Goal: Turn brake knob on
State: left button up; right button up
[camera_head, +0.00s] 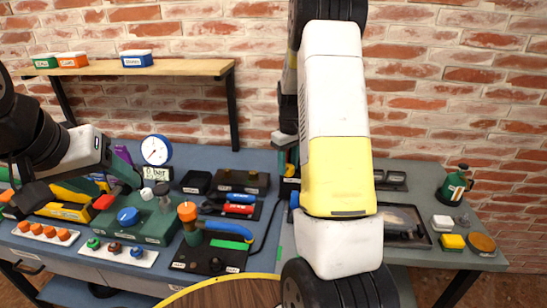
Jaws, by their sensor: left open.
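A green box (152,232) on the left bench carries a blue round knob (128,215), a white knob (147,194) and a grey knob (161,188). I cannot read which knob is the brake knob. My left gripper (132,180) is open just above and behind the box's left part, apart from the blue knob. My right gripper (284,165) is at the back of the bench, mostly hidden beside my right arm.
A wooden shelf (180,67) hangs above. A green can (456,185) stands on the right bench. A round wooden table (225,294) is in front.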

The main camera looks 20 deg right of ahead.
grip_shut()
jog(key=shift+m, duration=0.3)
jog(key=m, duration=0.9)
jog(key=shift+m, duration=0.5)
jog(key=o, duration=0.7)
grip_release()
